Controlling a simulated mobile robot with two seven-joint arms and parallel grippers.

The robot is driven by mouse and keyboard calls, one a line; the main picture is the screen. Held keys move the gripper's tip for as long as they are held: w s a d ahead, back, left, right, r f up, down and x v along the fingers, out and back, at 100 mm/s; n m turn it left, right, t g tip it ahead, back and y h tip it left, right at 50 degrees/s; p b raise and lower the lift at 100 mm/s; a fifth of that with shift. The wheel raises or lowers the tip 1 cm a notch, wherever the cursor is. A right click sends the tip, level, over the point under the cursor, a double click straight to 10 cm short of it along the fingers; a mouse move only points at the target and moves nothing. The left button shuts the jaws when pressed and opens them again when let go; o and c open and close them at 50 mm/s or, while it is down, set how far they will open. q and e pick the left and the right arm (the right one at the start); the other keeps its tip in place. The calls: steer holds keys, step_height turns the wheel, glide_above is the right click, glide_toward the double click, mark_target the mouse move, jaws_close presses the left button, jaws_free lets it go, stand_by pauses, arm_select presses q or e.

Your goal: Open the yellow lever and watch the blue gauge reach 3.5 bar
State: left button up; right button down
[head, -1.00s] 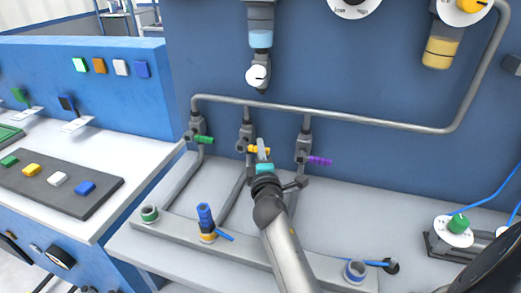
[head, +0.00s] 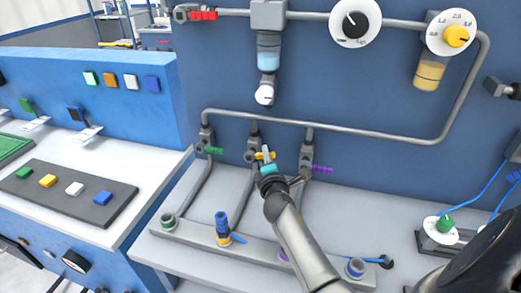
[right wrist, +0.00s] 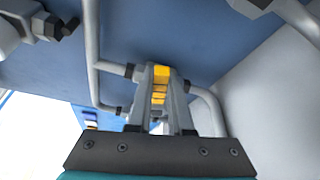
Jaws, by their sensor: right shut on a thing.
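The yellow lever (head: 259,156) is on the middle of three pipe valves, low on the blue panel. My right gripper (head: 267,156) is at this lever, its arm reaching up from the lower right. In the right wrist view the yellow lever (right wrist: 161,88) lies between the two fingers of my right gripper (right wrist: 161,76), which are shut on it. The fingers partly hide the lever. I cannot make out a blue gauge. A white dial with a yellow knob (head: 457,36) and scale numbers is at the upper right. My left gripper is not in view.
A green lever (head: 214,150) and a purple lever (head: 322,170) flank the yellow one closely. A red lever (head: 204,15) and a black-knobbed dial (head: 355,23) are above. A blue fitting (head: 222,222) stands in front on the grey manifold. A green-knobbed dial (head: 444,226) is at right.

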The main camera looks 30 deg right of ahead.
steer(key=r+n+g+p, duration=0.1)
steer(key=n+p, duration=0.1)
steer(key=p, duration=0.2)
steer(key=w+a+r+n+g+p, duration=0.1)
steer(key=n+p, duration=0.1)
steer(key=p, duration=0.1)
steer(key=w+r+n+g+p, duration=0.1)
steer(key=n+p, duration=0.1)
steer(key=p, duration=0.2)
steer(key=shift+a+r+h+p, duration=0.15)
steer(key=shift+r+h+p, duration=0.2)
steer(key=shift+r+h, duration=0.05)
steer(key=shift+w+a+r+n+g+h+p, duration=0.15)
steer(key=shift+w+a+n+g+h+p, duration=0.2)
steer(key=shift+n+g+p, duration=0.6)
steer(key=shift+w+a+n, duration=0.25)
steer(key=shift+w+n, duration=0.05)
steer(key=shift+n, duration=0.35)
steer(key=shift+w+a+n+g+h, duration=0.35)
steer(key=shift+n+g+h, duration=0.2)
steer(key=shift+n, duration=0.25)
steer(key=c, duration=0.8)
jaws_free()
steer(key=shift+c, duration=0.2)
steer(key=shift+a, duration=0.1)
steer(key=shift+a, duration=0.1)
